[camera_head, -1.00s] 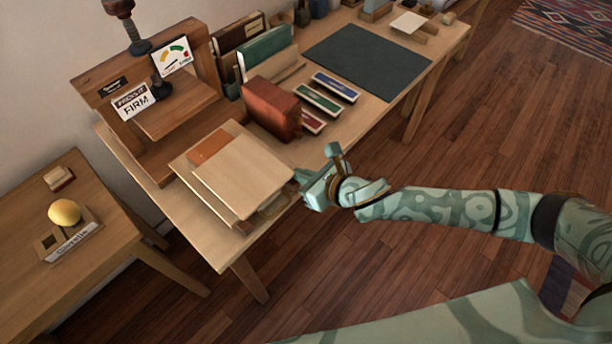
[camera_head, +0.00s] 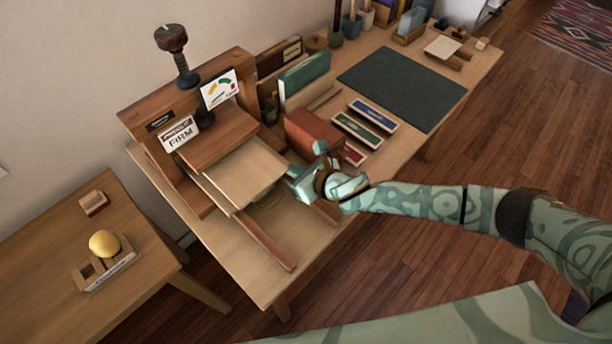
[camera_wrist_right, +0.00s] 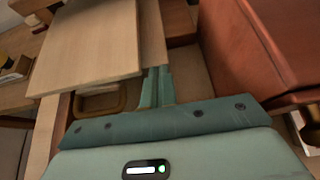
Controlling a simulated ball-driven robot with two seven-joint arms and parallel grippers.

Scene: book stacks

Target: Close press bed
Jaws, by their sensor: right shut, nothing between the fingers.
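The wooden book press (camera_head: 215,125) stands on the table, with a FIRM card on its front and a dial beside the screw. Its pale press bed (camera_head: 243,175) is partly under the upper platen and partly out over the two rails. In the right wrist view the bed (camera_wrist_right: 88,45) is at upper left, with a brass handle (camera_wrist_right: 100,100) below its front edge. My right gripper (camera_head: 292,176) is shut and empty, at the front right edge of the bed; its fingers (camera_wrist_right: 157,88) appear against or just beside that edge. My left gripper is not in view.
Several coloured boxes (camera_head: 357,129) and a dark mat (camera_head: 402,88) lie beyond. A side table (camera_head: 60,240) holds a yellow ball (camera_head: 103,243).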

